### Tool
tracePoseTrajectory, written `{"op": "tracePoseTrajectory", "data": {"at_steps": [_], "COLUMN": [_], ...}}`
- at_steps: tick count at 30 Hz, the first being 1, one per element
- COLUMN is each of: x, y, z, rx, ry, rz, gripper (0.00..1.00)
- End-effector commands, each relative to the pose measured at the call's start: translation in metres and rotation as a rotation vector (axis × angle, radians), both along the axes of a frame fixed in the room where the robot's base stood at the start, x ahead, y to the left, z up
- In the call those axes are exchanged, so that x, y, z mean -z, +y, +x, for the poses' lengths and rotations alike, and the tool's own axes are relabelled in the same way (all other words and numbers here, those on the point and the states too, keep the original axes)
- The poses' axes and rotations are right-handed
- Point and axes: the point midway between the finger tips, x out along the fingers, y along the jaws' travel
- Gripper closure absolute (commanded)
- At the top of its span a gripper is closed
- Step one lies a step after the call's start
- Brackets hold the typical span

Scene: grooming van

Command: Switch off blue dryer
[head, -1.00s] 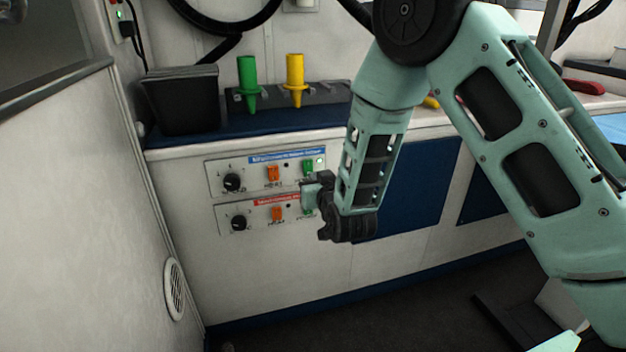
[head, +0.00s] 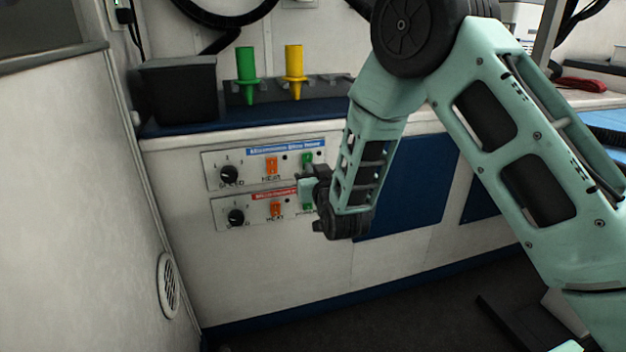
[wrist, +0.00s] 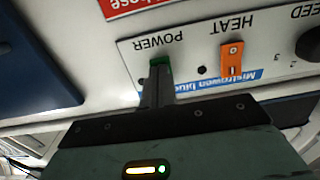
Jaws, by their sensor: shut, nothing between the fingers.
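The blue-labelled dryer panel (head: 247,172) is the upper of two control panels on the white cabinet front. It has a black speed knob (head: 229,174), an orange heat switch (head: 271,165) and a green power switch (head: 307,159). My gripper (head: 308,189) is shut and empty, in front of the panels' right end. In the wrist view, which is upside down to the panel, the shut fingertips (wrist: 157,88) reach the green power switch (wrist: 160,61) under the POWER lettering. They overlap its edge; contact is not certain. The blue label (wrist: 222,85) is partly hidden behind my gripper.
The red-labelled panel (head: 252,210) sits just below, with its own knob, orange switch and green switch close to my gripper. Green (head: 246,68) and yellow (head: 294,68) nozzles stand on the counter above, beside a black bin (head: 178,92). A wall is at left.

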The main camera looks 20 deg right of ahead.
Motion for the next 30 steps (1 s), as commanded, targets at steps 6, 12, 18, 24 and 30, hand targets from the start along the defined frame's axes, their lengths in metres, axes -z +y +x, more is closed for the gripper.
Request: {"op": "tracePoseTrajectory", "data": {"at_steps": [6,12,18,24,30], "x": [-0.002,-0.003,-0.004,-0.002,-0.001], "y": [-0.001,-0.001,-0.001,0.0,0.0], "z": [0.006,-0.007,-0.049,-0.097,-0.145], "rx": [0.002,0.001,0.0,-0.002,-0.002], "ry": [-0.015,-0.014,-0.008,-0.006,-0.004], "rz": [-0.001,-0.001,-0.001,-0.001,-0.003], "gripper": [1.0,1.0,1.0,1.0,1.0]}}
